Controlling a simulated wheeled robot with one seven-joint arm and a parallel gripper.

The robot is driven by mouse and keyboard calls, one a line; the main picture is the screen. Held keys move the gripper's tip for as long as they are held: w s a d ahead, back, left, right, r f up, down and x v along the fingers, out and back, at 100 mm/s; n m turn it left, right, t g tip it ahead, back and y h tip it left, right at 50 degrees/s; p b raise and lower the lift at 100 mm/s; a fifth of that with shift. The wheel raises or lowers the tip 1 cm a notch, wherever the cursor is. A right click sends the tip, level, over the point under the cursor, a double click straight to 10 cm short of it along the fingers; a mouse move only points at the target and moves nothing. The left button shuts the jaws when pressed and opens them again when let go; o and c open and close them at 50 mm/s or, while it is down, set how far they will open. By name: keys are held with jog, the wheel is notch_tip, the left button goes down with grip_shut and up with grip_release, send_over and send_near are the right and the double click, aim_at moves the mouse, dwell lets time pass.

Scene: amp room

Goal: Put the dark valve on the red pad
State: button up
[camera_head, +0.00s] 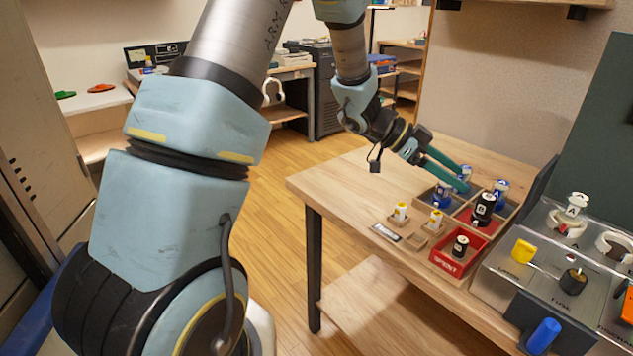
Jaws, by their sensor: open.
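A tall dark valve (483,207) with a white mark stands upright in a compartment of the wooden tray, over a red pad (464,215). A smaller dark valve (460,247) stands in a red box (445,264) at the table's front; the box is lettered, seemingly "SPENT". My gripper (467,180) has long teal fingers and is open. It reaches over the back of the tray, behind and above the tall dark valve and apart from it. Whether the fingertips touch the blue-based valve near them cannot be told.
Blue-based valves (441,196) stand in other tray compartments. White-and-yellow valves (400,211) stand in small wooden holders at the front left. A grey panel (500,266) with knobs fills the right. The table's left part (335,180) is clear.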

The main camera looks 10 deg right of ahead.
jog(key=w+a+r+n+t+y, duration=0.2)
jog(key=w+a+n+t+y, duration=0.2)
jog(key=w+a+n+t, duration=0.95)
jog(key=a+f+n+g+y, duration=0.2)
jog(key=a+y, duration=0.3)
jog(key=a, duration=1.3)
jog(key=s+a+f+n+g+y, duration=0.1)
jog(key=s+a+n+g+y, duration=0.2)
jog(key=s+a, duration=0.5)
jog(key=s+a+n+g+h, duration=0.1)
jog(key=s+n+g, duration=0.15)
jog(key=s, duration=0.35)
notch_tip(320, 180, up, 7)
jog(key=p, duration=0.7)
jog(key=shift+f, duration=0.2)
jog(key=shift+a, duration=0.1)
